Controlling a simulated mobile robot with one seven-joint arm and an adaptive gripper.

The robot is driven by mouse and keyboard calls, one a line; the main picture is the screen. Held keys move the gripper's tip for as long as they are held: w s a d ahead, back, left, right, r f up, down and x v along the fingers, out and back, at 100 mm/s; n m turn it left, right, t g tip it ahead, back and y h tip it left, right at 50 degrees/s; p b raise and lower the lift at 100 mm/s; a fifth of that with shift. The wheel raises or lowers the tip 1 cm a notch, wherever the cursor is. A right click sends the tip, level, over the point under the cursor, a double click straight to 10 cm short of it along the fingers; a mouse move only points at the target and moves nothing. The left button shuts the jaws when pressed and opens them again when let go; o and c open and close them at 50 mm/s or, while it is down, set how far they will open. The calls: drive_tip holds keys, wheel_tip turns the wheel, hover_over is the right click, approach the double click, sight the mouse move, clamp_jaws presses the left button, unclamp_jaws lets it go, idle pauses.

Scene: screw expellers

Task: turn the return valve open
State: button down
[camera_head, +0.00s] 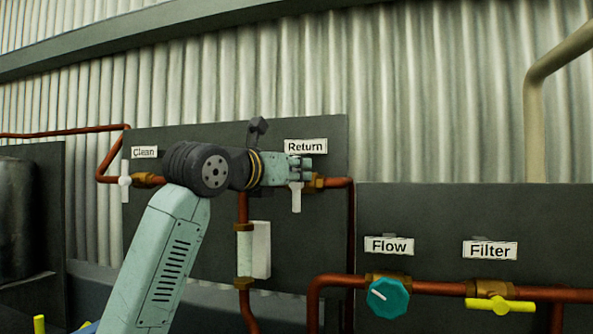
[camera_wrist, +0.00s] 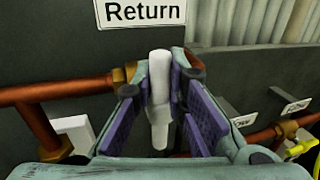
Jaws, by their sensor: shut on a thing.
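The return valve has a white lever handle (camera_wrist: 160,95), upright in the wrist view between my two fingers. My gripper (camera_wrist: 160,88) is shut on this handle, with its purple pads on both sides. In the head view my gripper (camera_head: 301,169) reaches from the left to the valve below the Return label (camera_head: 305,147). The handle's lower end (camera_head: 296,201) hangs straight down under my fingers. A brass fitting (camera_head: 315,184) joins the valve to a copper pipe on the right. The valve body is mostly hidden by my gripper.
A Clean valve (camera_head: 125,182) with a white handle is at the left. A teal Flow knob (camera_head: 388,298) and a yellow Filter handle (camera_head: 499,304) are at the lower right. A vertical copper pipe with a white section (camera_head: 244,252) runs below my gripper.

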drive_tip(key=shift+a, duration=0.1)
idle(0.3)
drive_tip(key=n+b, duration=0.2)
drive_tip(key=t+b, duration=0.1)
drive_tip(key=shift+w+a+f+n, duration=0.1)
drive_tip(key=shift+a+f+n, duration=0.2)
drive_tip(key=shift+n, duration=0.1)
drive_tip(key=n+t+y+b, duration=0.1)
drive_tip(key=n+b, duration=0.5)
drive_tip(key=a+f+n+t+y+b, duration=0.1)
drive_tip(key=n+b, duration=0.5)
drive_tip(key=b, duration=0.1)
drive_tip(key=a+f+n+t+y+b, duration=0.1)
drive_tip(key=n+t+b, duration=0.1)
drive_tip(key=n+b, duration=0.4)
drive_tip(key=shift+w+f+b, duration=0.2)
drive_tip(key=shift+w+b, duration=0.1)
drive_tip(key=shift+b, duration=0.35)
drive_tip(key=c, duration=1.6)
unclamp_jaws()
drive_tip(key=shift+r, duration=0.1)
